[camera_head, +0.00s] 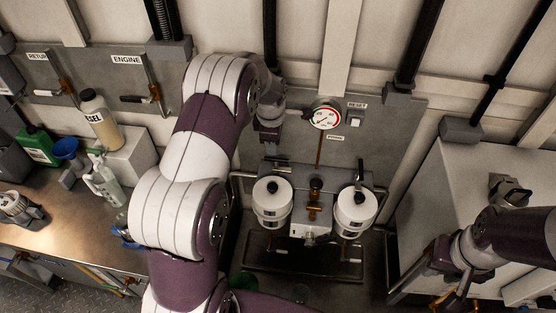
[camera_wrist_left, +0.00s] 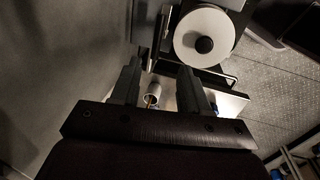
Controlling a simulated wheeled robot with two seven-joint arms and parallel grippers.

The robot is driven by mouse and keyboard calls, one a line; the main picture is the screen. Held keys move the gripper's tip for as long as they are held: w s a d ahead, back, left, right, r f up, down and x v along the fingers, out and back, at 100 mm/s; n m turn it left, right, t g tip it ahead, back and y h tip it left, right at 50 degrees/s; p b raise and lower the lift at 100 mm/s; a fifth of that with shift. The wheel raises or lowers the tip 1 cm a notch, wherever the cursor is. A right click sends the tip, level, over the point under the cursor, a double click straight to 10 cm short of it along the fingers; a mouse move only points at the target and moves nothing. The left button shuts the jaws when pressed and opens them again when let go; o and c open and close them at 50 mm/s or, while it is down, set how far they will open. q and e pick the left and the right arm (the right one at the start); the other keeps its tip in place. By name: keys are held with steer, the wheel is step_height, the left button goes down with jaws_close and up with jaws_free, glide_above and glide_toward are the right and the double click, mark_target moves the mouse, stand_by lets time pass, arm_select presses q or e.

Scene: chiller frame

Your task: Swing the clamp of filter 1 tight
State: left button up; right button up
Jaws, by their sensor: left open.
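Two white filter canisters, a left one (camera_head: 272,203) and a right one (camera_head: 356,213), hang side by side on the wall unit. I cannot read which is filter 1. A dark bar (camera_head: 277,162) lies behind the left canister's top; a dark lever (camera_head: 360,172) stands up behind the right one. I cannot tell the clamp's position. My left gripper (camera_wrist_left: 158,82) is open. A small pale tube (camera_wrist_left: 153,96) shows between its fingers, apparently not gripped. A white canister with a black knob (camera_wrist_left: 204,46) shows beyond. My right gripper (camera_head: 450,285) is low at the right, its fingers unclear.
A round gauge (camera_head: 326,115) is on the wall above the canisters. A grey cabinet (camera_head: 440,190) stands right. A bench (camera_head: 70,215) at left holds bottles and a blue funnel (camera_head: 66,149). My left arm covers the area left of the canisters.

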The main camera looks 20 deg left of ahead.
arm_select(q)
steer(key=p, duration=0.2)
glide_above(276, 160)
steer(key=s, duration=0.1)
step_height(276, 160, down, 5)
steer(key=f, duration=0.2)
steer(key=f+p, duration=0.1)
steer(key=w+f+p, duration=0.1)
steer(key=f, duration=0.1)
steer(key=shift+f, duration=0.7)
steer(key=shift+w+d+f, duration=0.1)
steer(key=shift+w+f, duration=0.05)
steer(key=shift+f, duration=0.2)
jaws_close()
